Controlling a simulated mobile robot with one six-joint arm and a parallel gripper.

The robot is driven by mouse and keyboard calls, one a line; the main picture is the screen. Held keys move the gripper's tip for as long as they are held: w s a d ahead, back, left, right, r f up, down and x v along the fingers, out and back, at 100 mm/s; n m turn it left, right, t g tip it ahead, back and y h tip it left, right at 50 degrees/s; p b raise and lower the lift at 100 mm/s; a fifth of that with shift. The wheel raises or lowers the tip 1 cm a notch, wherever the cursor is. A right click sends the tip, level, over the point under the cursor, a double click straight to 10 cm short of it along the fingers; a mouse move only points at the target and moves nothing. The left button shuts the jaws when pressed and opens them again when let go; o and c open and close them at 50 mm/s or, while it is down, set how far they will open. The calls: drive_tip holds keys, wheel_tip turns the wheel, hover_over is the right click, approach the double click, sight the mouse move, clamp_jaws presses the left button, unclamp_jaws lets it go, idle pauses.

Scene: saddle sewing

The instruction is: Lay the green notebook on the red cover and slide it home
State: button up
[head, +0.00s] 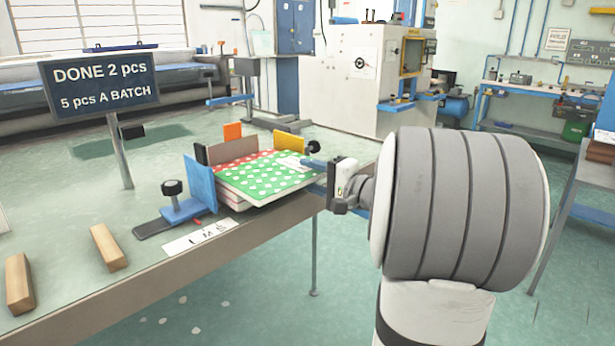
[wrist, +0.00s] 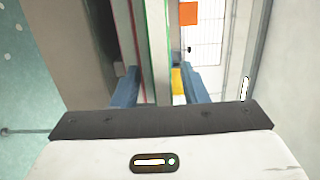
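The green notebook (head: 265,180), with white dots, lies on the red dotted cover (head: 227,166) of a notebook stack in the jig. It is offset toward the near right, so a strip of red shows along its far left side. My gripper (head: 313,176) is at the notebook's right edge. In the wrist view, the green notebook's edge (wrist: 155,40) runs between the blue fingers of my gripper (wrist: 160,88). A gap shows between the right finger and the notebook. My gripper is open. Whether the left finger touches the stack is unclear.
A blue plate (head: 199,182) on a clamp and a brown wall (head: 233,148) bound the jig. An orange block (head: 232,132) and a yellow block (head: 287,141) stand behind. Two wooden bars (head: 107,247) lie at left. A "DONE 2 pcs" sign (head: 101,82) stands behind.

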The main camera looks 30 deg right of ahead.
drive_tip(key=a+b+v, duration=0.1)
drive_tip(key=b+v, duration=0.1)
drive_tip(key=v, duration=0.6)
drive_tip(key=shift+s, duration=0.3)
idle(0.6)
drive_tip(key=shift+d, duration=0.1)
idle(0.4)
